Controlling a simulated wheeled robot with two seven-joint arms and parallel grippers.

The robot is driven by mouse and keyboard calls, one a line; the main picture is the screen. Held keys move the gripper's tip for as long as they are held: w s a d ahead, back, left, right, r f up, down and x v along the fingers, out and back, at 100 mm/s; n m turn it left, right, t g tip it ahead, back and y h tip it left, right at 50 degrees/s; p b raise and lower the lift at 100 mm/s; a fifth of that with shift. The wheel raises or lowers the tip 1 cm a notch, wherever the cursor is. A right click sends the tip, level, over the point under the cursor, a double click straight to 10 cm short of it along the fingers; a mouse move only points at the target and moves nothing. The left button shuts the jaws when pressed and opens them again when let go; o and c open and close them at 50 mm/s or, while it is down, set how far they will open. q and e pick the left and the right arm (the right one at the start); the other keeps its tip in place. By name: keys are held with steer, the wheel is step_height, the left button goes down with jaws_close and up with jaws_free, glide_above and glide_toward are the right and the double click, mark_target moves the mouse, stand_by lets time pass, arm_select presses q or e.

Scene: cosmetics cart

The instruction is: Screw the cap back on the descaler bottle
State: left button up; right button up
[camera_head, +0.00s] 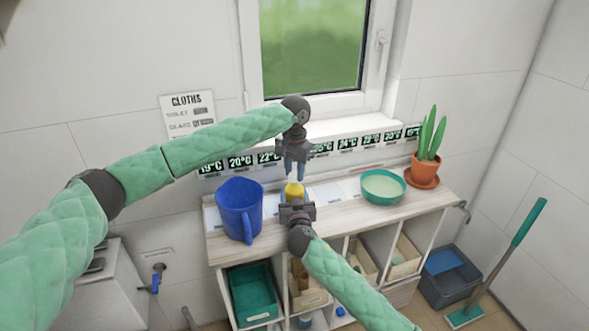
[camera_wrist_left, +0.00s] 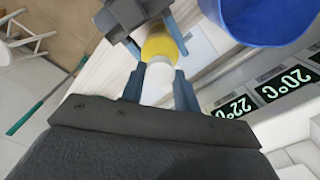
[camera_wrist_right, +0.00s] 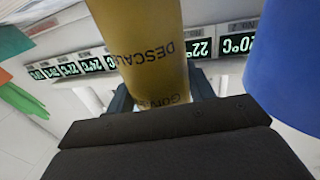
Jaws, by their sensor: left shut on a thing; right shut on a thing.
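The yellow descaler bottle (camera_head: 294,190) stands upright on the cart top, and its printed label shows in the right wrist view (camera_wrist_right: 150,50). My right gripper (camera_head: 297,207) is shut on the bottle from the front. My left gripper (camera_head: 296,176) points straight down over the bottle. In the left wrist view its fingers are shut on the white cap (camera_wrist_left: 158,88). The cap is in line with the yellow bottle top (camera_wrist_left: 160,45); I cannot tell whether it sits on the neck or just above it.
A blue jug (camera_head: 240,212) stands close left of the bottle. A teal bowl (camera_head: 383,187) and a potted plant (camera_head: 425,160) are to the right on the cart top (camera_head: 345,215). The window wall with temperature displays (camera_head: 348,143) is right behind.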

arm_select(q)
steer(key=shift+f, duration=0.55)
stand_by(0.5)
